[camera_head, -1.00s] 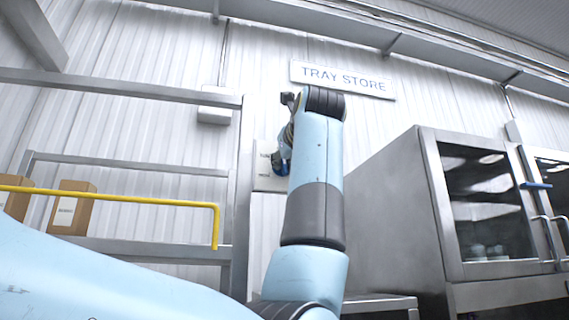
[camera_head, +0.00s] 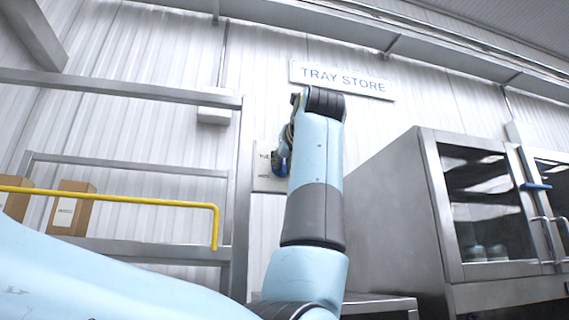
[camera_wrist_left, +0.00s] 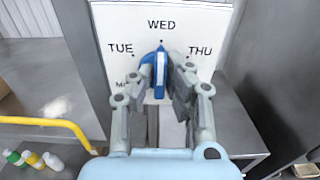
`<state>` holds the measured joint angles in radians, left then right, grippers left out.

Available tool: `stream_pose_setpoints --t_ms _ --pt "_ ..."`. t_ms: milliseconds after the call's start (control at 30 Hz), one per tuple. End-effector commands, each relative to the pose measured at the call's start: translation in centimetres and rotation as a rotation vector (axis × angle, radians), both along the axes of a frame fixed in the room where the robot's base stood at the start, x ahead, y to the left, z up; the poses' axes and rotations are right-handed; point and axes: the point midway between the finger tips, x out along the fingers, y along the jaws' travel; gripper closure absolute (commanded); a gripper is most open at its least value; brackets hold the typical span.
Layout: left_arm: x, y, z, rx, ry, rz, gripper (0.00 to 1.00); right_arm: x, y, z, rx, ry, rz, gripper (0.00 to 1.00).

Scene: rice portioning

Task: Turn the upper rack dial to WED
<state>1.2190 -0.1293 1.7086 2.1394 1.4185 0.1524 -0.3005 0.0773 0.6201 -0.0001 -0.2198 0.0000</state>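The rack dial (camera_wrist_left: 160,66) is a blue knob with a white stripe on a pale plate (camera_wrist_left: 205,22). In the left wrist view the plate reads TUE at left, WED at top and THU at right; a lower-left label is partly hidden. The knob's upper end points up at the dot under WED. My left gripper (camera_wrist_left: 161,80) has a finger on each side of the knob and appears closed on it. In the head view the plate (camera_head: 265,180) is partly behind my left arm, with blue showing by the gripper (camera_head: 287,148). My right gripper is not in view.
A metal rack frame (camera_head: 240,190) stands left of the plate, with a yellow rail (camera_head: 130,198) and cardboard boxes (camera_head: 72,208). A steel oven-like cabinet (camera_head: 400,210) stands at right. A TRAY STORE sign (camera_head: 343,79) hangs above. Bottles (camera_wrist_left: 33,160) show low in the wrist view.

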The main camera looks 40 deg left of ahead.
Motion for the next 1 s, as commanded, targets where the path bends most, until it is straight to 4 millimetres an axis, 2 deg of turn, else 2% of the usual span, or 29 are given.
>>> stream_pose_setpoints --t_ms 33,167,467,800,1000 --pt "0.1 0.0 -0.2 -0.002 0.003 0.000 0.82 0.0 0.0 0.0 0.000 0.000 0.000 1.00" --pt "0.0 0.0 -0.1 -0.001 0.002 0.000 0.65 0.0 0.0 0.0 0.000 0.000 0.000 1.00" --pt "-0.2 -0.3 0.0 -0.001 -0.001 -0.002 0.65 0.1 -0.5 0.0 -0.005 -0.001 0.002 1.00" --pt "-3.6 -4.5 -0.1 -0.004 0.000 -0.006 0.65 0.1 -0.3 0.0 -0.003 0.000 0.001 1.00" --pt "-4.7 -5.7 -0.1 -0.001 0.000 -0.002 0.65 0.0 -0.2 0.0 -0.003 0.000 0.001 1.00"
